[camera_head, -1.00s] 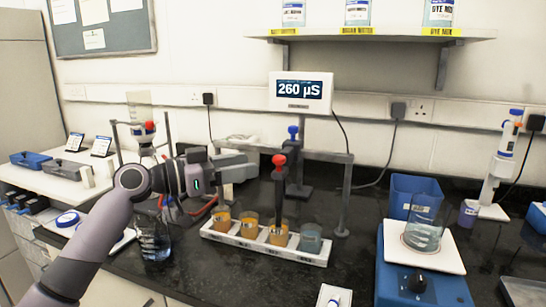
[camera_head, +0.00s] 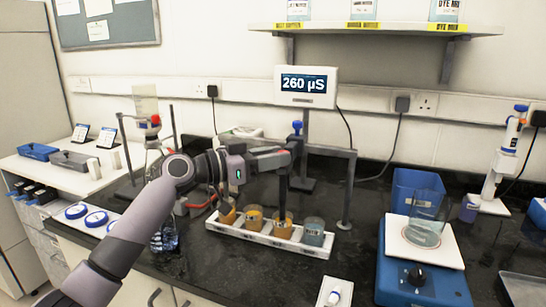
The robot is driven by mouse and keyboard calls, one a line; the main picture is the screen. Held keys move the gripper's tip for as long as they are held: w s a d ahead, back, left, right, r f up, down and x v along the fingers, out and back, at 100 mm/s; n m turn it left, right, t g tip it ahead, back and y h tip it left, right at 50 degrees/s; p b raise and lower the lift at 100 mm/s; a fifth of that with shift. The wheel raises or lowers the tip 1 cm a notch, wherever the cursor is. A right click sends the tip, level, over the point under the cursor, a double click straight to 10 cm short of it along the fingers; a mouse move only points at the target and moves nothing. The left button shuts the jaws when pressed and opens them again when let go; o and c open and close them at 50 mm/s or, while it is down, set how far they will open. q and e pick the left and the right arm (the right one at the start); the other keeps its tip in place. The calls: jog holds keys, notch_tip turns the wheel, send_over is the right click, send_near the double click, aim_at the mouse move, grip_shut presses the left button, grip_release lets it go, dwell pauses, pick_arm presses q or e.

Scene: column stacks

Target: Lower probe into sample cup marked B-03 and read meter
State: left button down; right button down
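The meter (camera_head: 305,86) at the back reads 260 µS. A white rack (camera_head: 262,239) on the black bench holds a row of sample cups. Three hold orange liquid, including the third cup from the left (camera_head: 283,226); the rightmost cup (camera_head: 314,232) looks grey-blue. The cup markings are too small to read. The dark probe (camera_head: 283,188) stands upright, its lower end at the third cup; its depth is unclear. My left gripper (camera_head: 288,152) is at the probe's top and hides its red knob. I cannot tell whether its fingers are closed on it. My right gripper is out of view.
A blue balance (camera_head: 418,278) with a glass beaker (camera_head: 427,225) stands at right. A flask (camera_head: 165,236) is under my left arm.

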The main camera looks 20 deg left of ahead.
pick_arm(q)
notch_tip(320, 180, up, 6)
jog(key=p, duration=0.1)
jog(key=shift+r+p, duration=0.25)
jog(key=shift+p, duration=0.1)
jog(key=shift+a, duration=0.1)
jog(key=c, duration=0.9)
grip_release()
jog(key=shift+o, duration=0.2)
jog(key=shift+f, duration=0.1)
jog(key=b+v, duration=0.2)
jog(key=v, duration=0.5)
jog(key=shift+s, duration=0.1)
